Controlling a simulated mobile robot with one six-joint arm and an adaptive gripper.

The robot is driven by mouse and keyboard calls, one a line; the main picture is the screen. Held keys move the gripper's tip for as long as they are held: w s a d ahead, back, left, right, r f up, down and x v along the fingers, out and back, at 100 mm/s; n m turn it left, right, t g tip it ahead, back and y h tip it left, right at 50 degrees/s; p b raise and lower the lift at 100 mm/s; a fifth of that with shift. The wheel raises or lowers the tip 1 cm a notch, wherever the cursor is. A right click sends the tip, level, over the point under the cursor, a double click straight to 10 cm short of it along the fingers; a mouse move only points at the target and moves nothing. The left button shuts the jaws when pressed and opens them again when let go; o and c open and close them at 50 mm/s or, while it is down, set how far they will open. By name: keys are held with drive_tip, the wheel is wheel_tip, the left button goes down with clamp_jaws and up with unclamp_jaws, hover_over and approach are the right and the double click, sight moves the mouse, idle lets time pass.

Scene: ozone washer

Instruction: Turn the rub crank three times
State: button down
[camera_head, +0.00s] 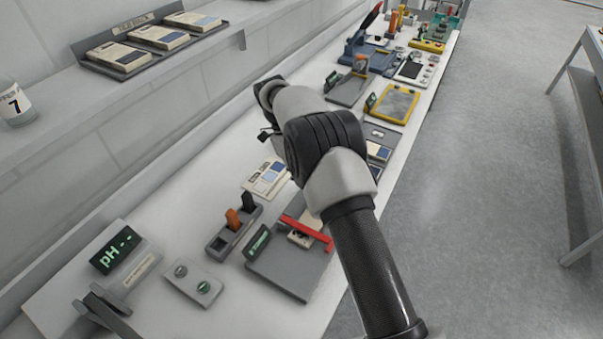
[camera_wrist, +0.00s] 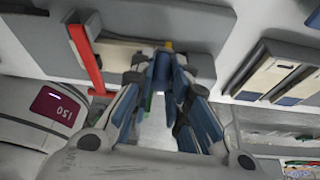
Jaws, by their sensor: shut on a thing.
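My gripper (camera_wrist: 160,92) shows in the wrist view with its fingers close together around a small blue-grey piece (camera_wrist: 162,70). This seems to be the handle of the rub crank, but the fingers hide most of it. A red bar (camera_wrist: 86,58) stands to the left of the fingers, beside a grey plate with pale blocks. In the head view my own arm hides the gripper and the crank.
A maroon display reading 150 (camera_wrist: 55,105) is at left in the wrist view. In the head view, a grey station with a red bar (camera_head: 305,232), a pH display (camera_head: 115,250) and several trays line the bench. A shelf (camera_head: 60,120) runs along the wall.

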drive_tip(key=shift+w+d+m+g+y+p, duration=0.3)
drive_tip(key=shift+d+m+p, duration=0.3)
drive_tip(key=shift+m, duration=0.5)
drive_tip(key=shift+w+d+m+g+y+p, duration=0.2)
drive_tip(key=shift+w+d+m+y+p, duration=0.25)
drive_tip(key=shift+m, duration=0.65)
drive_tip(key=shift+s+d, duration=0.1)
drive_tip(key=shift+d, duration=0.05)
drive_tip(key=c, duration=1.5)
unclamp_jaws()
drive_tip(key=shift+c, duration=0.2)
drive_tip(key=shift+r, duration=0.1)
wheel_tip(320, 180, up, 10)
